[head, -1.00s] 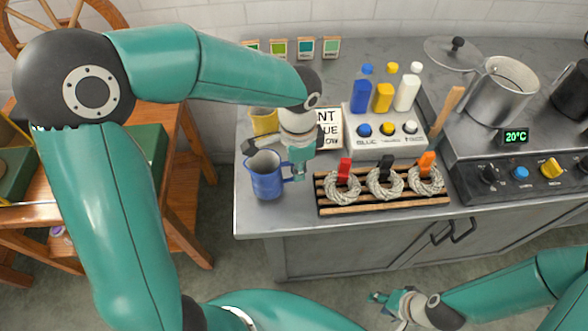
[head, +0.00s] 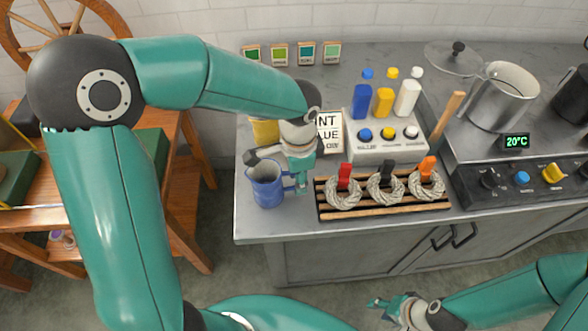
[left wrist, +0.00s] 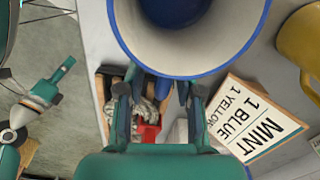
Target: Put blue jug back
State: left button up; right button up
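The blue jug (head: 267,188) stands upright at the left end of the grey counter. I cannot tell whether its base touches the counter. Its handle points right, to my left gripper (head: 299,183). In the left wrist view the jug's blue rim and pale inside (left wrist: 225,45) fill the top, with deep blue at the bottom. The left gripper's fingers (left wrist: 160,95) are on both sides of the handle and look shut on it, though the tips are partly hidden by the rim. My right gripper (head: 384,306) is empty, low in front of the counter; its finger gap is unclear.
A yellow jug (head: 264,133) and a recipe sign (head: 330,132) stand behind. A slatted rack (head: 384,210) with three clipped skeins is close on the right. Dye bottles (head: 383,101), a button box (head: 388,148) and a steel pot (head: 502,97) are further right.

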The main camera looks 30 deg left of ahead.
pick_arm(q)
notch_tip(320, 180, up, 12)
jog(key=shift+p, duration=0.4)
jog(key=shift+r, duration=0.1)
dwell(0.3)
